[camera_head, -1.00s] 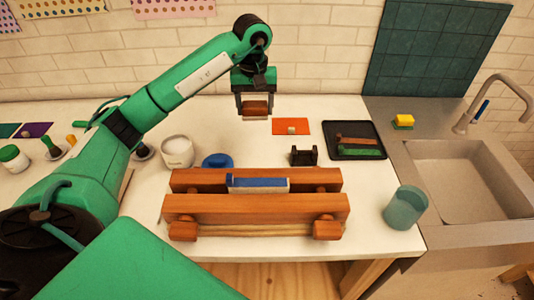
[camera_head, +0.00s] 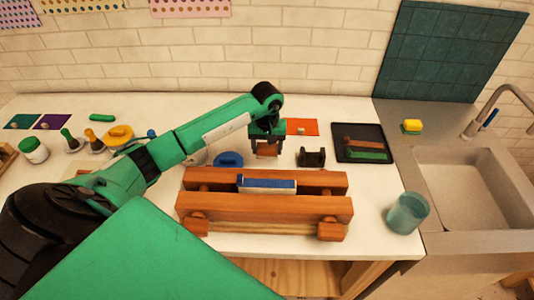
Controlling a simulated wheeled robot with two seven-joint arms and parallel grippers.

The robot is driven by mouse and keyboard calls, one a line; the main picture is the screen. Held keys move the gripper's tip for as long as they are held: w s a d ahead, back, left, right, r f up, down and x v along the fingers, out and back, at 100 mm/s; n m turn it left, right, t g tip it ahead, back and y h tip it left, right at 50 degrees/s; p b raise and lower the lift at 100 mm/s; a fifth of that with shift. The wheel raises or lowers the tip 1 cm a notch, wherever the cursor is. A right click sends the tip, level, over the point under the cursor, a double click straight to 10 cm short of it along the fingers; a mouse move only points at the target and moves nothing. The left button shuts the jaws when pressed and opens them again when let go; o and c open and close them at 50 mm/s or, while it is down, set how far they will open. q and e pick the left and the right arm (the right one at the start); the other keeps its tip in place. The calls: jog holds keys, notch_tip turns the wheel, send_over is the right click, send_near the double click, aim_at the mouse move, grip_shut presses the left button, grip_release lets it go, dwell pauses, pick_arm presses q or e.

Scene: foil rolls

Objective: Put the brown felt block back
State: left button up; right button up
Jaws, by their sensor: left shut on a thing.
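My left gripper (camera_head: 266,150) is shut on the brown felt block (camera_head: 266,149) and holds it just behind the wooden clamp. The block is small and brown with a paler lower part. I cannot tell whether it touches the table. The orange mat (camera_head: 309,127) with a small pale item on it lies behind and right of the gripper. The black tray (camera_head: 378,131) at the right holds a brown bar (camera_head: 362,143) and a green bar (camera_head: 366,154). My right gripper is out of view.
The wooden clamp (camera_head: 265,207) fills the front middle, with a blue-topped white block (camera_head: 267,185) in it. A small black stand (camera_head: 311,157) is right of the gripper, and a blue lid (camera_head: 229,159) is left. A teal cup (camera_head: 408,213) stands at the front right corner.

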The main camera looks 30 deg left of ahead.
aim_at(267, 157)
pick_arm(q)
notch_tip(267, 157, down, 3)
jog(key=shift+f+p, duration=0.2)
jog(key=shift+p, duration=0.45)
jog(key=shift+f, duration=0.35)
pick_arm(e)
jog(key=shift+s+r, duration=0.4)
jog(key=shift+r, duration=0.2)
pick_arm(q)
jog(key=shift+f, duration=0.1)
jog(key=shift+f, duration=0.15)
jog(key=o, duration=1)
jog(key=shift+c, duration=0.2)
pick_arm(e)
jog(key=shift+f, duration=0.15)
pick_arm(q)
jog(key=shift+r, duration=0.2)
